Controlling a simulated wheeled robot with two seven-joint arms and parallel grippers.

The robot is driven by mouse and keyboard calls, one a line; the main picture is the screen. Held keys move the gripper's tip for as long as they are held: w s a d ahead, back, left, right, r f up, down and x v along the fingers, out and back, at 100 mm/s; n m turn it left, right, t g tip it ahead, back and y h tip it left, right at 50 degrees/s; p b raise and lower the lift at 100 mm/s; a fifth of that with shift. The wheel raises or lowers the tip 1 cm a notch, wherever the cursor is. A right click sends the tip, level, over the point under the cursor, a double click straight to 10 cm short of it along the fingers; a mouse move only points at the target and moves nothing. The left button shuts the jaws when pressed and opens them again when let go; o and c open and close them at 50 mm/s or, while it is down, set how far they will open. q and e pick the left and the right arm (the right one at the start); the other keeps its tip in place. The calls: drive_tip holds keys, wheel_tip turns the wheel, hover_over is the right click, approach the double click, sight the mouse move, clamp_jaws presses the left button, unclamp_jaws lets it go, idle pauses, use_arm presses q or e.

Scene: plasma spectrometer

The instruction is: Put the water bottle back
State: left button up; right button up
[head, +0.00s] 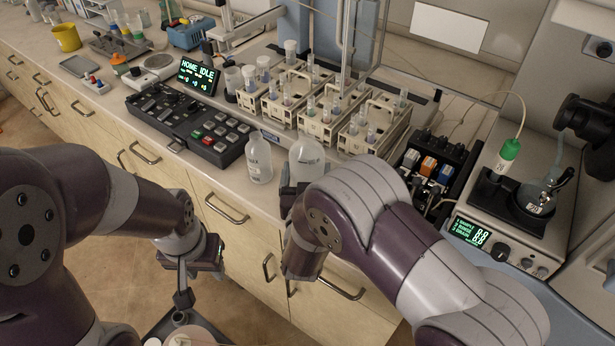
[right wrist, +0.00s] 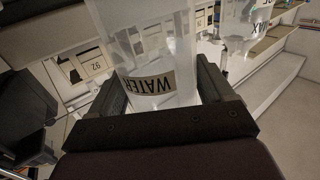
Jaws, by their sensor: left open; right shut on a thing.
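The water bottle (right wrist: 152,50) is a clear, translucent bottle with a WATER label, which reads upside down in the right wrist view. My right gripper (right wrist: 165,88) is shut on it, with one finger on each side. In the head view the water bottle (head: 306,158) is upright at the front edge of the bench, partly hidden by my right arm. I cannot tell whether its base touches the bench. My left gripper (head: 184,292) is open and empty, low in front of the drawers, away from the bottle.
A second clear bottle (head: 258,158) stands just left of the water bottle. A black control panel (head: 190,122) lies further left. Racks of tubes (head: 318,112) stand behind the bottles. A pump unit (head: 430,168) and a device with a green display (head: 472,232) are at the right.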

drive_tip(key=shift+w+f, duration=0.1)
drive_tip(key=shift+f, duration=0.2)
drive_tip(key=shift+f, duration=0.2)
drive_tip(key=o, duration=1.4)
drive_tip(key=shift+o, duration=0.2)
